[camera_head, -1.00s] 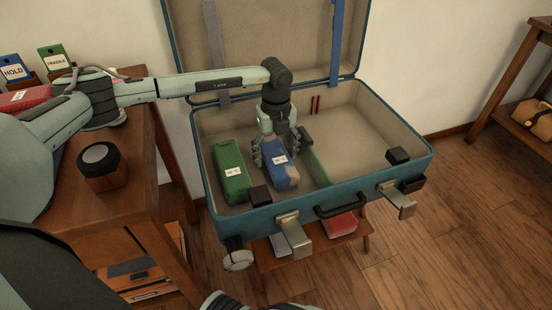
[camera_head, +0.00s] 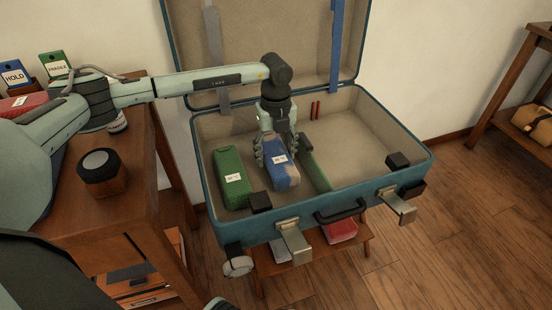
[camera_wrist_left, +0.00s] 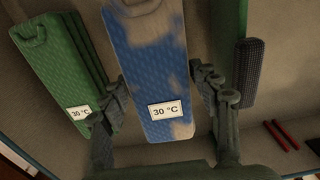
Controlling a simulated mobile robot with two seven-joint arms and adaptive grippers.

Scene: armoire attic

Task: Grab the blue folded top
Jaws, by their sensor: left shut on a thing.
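The blue folded top (camera_head: 283,175), with tan patches and a white 30 °C label, lies in the left compartment of the open teal suitcase (camera_head: 262,231). My left gripper (camera_head: 278,155) points down over its far part and is shut on it, a finger on each side. In the left wrist view the blue folded top (camera_wrist_left: 150,60) sits between the two fingers (camera_wrist_left: 162,95). I cannot tell whether it is clear of the suitcase floor. My right gripper is not in view.
A green folded item (camera_head: 231,180) lies close on the left of the blue top. A green divider (camera_head: 314,168) stands on its right. The right compartment (camera_head: 358,140) is mostly bare. A wooden table (camera_head: 130,215) with a dark round-topped object (camera_head: 99,166) stands left.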

